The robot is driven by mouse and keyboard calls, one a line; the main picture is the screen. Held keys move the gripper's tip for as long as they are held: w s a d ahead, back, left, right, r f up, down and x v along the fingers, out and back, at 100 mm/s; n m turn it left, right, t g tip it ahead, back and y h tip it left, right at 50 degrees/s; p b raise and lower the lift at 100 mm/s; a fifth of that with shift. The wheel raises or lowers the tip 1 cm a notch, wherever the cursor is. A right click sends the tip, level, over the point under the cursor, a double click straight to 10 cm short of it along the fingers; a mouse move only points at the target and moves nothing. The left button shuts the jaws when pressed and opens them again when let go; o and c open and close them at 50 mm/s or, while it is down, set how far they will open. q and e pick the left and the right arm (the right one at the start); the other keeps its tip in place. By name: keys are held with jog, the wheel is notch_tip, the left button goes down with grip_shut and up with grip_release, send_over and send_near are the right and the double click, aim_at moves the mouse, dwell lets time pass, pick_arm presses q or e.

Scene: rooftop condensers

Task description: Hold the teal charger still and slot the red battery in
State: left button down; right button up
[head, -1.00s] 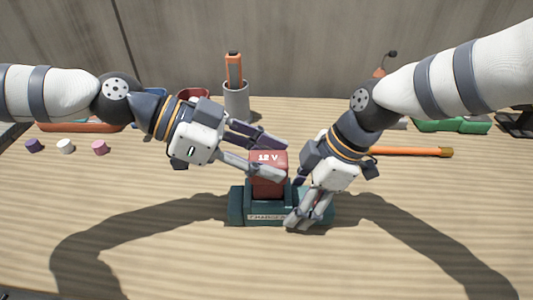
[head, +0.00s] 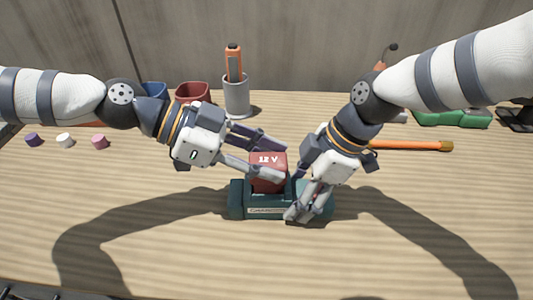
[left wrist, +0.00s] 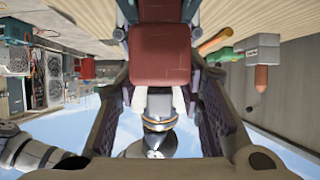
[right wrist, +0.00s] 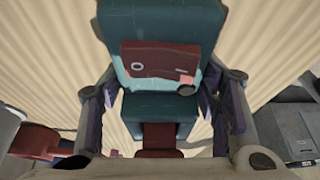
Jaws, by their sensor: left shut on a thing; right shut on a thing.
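The red battery (head: 268,182), marked 12 V, stands upright at the middle of the teal charger (head: 236,200), its lower end hidden by the charger's front. My left gripper (head: 275,159) is shut on the battery, one finger on each side; the battery (left wrist: 160,55) also fills the gap between the fingers in the left wrist view. My right gripper (head: 304,213) is shut on the right end of the charger, which rests on the table. The charger (right wrist: 160,22) shows between its fingers in the right wrist view. I cannot tell whether the battery is fully seated.
Behind stand a grey cup (head: 237,97) with an orange tool, a red bin (head: 193,93) and a blue bin (head: 154,92). Small caps (head: 66,140) lie at left. An orange-handled tool (head: 412,145) lies at right. The front of the table is clear.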

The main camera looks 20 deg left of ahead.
pick_arm(q)
jog(key=shift+f, duration=0.45)
jog(key=shift+f, duration=0.25)
jog(key=c, duration=1)
grip_release()
jog(key=v, duration=1.2)
pick_arm(e)
jog(key=o, duration=1)
